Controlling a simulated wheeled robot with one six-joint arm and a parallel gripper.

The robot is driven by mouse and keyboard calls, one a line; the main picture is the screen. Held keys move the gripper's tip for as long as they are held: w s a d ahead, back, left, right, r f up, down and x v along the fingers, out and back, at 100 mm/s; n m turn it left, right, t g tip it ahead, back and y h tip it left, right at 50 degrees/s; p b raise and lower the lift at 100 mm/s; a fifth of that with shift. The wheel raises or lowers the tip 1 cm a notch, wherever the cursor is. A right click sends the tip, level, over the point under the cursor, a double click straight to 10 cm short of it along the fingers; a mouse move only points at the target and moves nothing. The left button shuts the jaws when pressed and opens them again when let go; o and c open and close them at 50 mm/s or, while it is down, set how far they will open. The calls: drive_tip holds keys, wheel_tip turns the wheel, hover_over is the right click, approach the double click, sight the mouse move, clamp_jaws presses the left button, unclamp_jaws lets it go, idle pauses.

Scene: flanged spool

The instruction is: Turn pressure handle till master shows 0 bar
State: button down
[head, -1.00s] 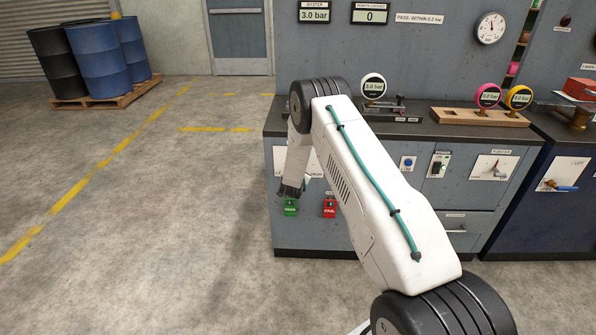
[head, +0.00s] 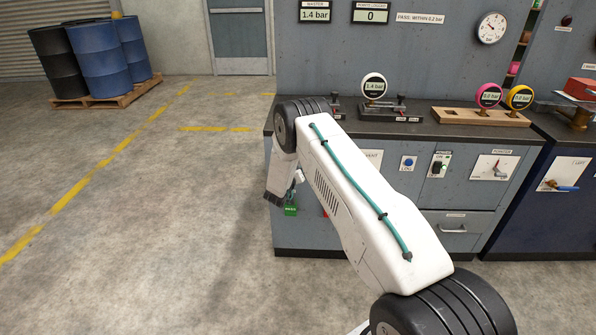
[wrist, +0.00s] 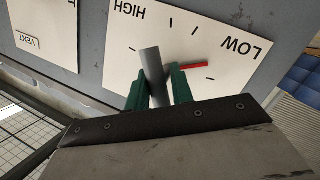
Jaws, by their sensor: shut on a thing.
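The master display (head: 315,15) on the back panel reads 1.4 bar. The round gauge (head: 374,87) on the bench also reads 1.4 bar. In the wrist view, the grey pressure handle (wrist: 151,64) stands out from a white dial plate (wrist: 205,35) marked HIGH and LOW, upside down here. A red pointer (wrist: 192,66) sticks out beside it on the LOW side. My gripper (wrist: 160,78) is shut on the handle, its green fingers on either side. In the head view my arm hides the handle.
A VENT plate (wrist: 40,42) sits on the same panel beside the dial. Pink (head: 488,95) and yellow (head: 519,97) gauges stand in a wooden rack.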

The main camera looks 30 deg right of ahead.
drive_tip(key=n, duration=0.2)
drive_tip(key=n+h, duration=0.1)
drive_tip(key=n, duration=0.1)
drive_tip(key=shift+f+h, duration=0.15)
drive_tip(key=shift+h, duration=0.15)
drive_tip(key=n+t+h, duration=0.1)
drive_tip(key=n, duration=0.3)
drive_tip(key=shift+t, duration=0.3)
drive_tip(key=c, duration=1.2)
unclamp_jaws()
drive_tip(key=r+v, duration=0.1)
drive_tip(key=v, duration=0.6)
drive_tip(key=shift+s+a+f, duration=0.25)
drive_tip(key=shift+f, duration=0.25)
